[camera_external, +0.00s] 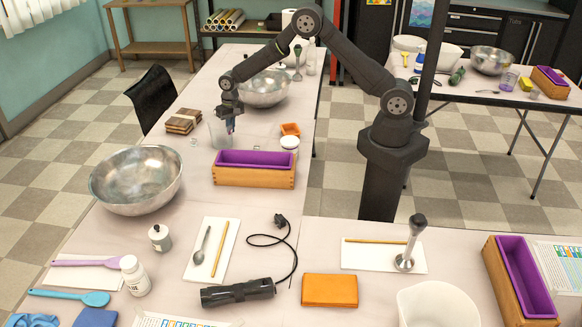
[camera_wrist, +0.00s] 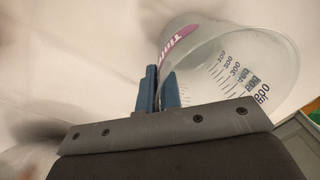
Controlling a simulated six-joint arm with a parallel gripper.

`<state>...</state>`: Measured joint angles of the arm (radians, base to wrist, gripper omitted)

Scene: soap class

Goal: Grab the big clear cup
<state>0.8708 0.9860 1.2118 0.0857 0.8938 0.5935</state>
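The big clear cup (camera_external: 217,137) is at the back part of the table, left of the purple-lined wooden box. In the wrist view the cup (camera_wrist: 235,62) is tilted, with dark volume marks and a purple label on its side. My gripper (camera_external: 230,125) points down at the cup's right rim. In the wrist view its two blue fingers (camera_wrist: 160,92) are close together at the cup wall, one on each side, shut on it. The cup looks sharp there while the background is blurred. I cannot tell whether its base touches the table.
The wooden box with a purple liner (camera_external: 254,177) stands near the cup. Brown wooden blocks (camera_external: 183,121) lie to its left. An orange tray (camera_external: 290,129) and a white round container (camera_external: 289,142) are to its right. Metal bowls stand behind (camera_external: 264,92) and in front (camera_external: 136,181).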

